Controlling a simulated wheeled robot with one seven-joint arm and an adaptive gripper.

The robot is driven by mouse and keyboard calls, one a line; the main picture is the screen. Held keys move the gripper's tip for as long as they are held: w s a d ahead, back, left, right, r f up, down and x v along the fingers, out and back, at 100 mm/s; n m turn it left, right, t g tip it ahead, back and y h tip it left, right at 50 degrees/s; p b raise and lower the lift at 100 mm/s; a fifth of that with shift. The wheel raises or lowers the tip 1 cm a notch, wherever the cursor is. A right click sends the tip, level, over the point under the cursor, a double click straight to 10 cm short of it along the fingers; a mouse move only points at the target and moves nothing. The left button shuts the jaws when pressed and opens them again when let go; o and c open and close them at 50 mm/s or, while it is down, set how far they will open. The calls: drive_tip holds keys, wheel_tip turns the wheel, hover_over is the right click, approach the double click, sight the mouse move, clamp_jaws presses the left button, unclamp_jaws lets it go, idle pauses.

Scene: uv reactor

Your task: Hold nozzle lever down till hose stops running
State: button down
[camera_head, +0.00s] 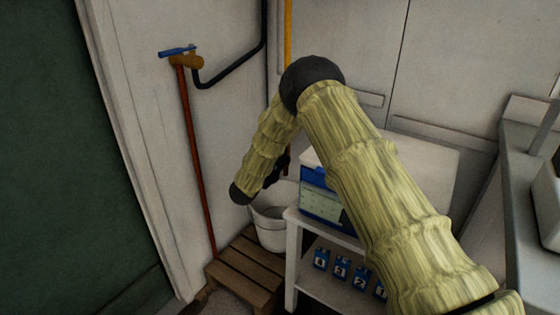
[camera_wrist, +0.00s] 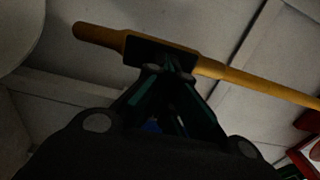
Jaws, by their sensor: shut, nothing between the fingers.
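My gripper (camera_wrist: 172,68) is shut with nothing between its fingers. In the wrist view its dark fingertips overlap a yellow-orange rod (camera_wrist: 240,77) that crosses the upper part; I cannot tell whether they touch it. In the head view my gripper (camera_head: 281,163) is a small dark shape behind my forearm, above a white bucket (camera_head: 272,232). A brass valve (camera_head: 187,62) with a blue handle (camera_head: 177,51) is on the wall, left of my gripper. A black hose (camera_head: 234,72) runs from it. I cannot make out a nozzle lever or running water.
A red pipe (camera_head: 195,155) runs down the wall below the valve. The bucket stands on a wooden slatted platform (camera_head: 246,270). A white stand (camera_head: 293,245) with a blue-framed panel (camera_head: 325,204) and numbered blue tags (camera_head: 340,268) is close at right. A grey counter (camera_head: 525,150) borders the right.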

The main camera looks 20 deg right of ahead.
drive_tip(key=shift+w+d+r, duration=0.15)
drive_tip(key=shift+d+r, duration=0.2)
drive_tip(key=shift+d, duration=0.25)
drive_tip(key=p+v, duration=0.2)
drive_tip(key=v, duration=1.3)
drive_tip(key=shift+a+f, duration=0.15)
drive_tip(key=shift+f, duration=0.25)
drive_tip(key=shift+w, duration=0.15)
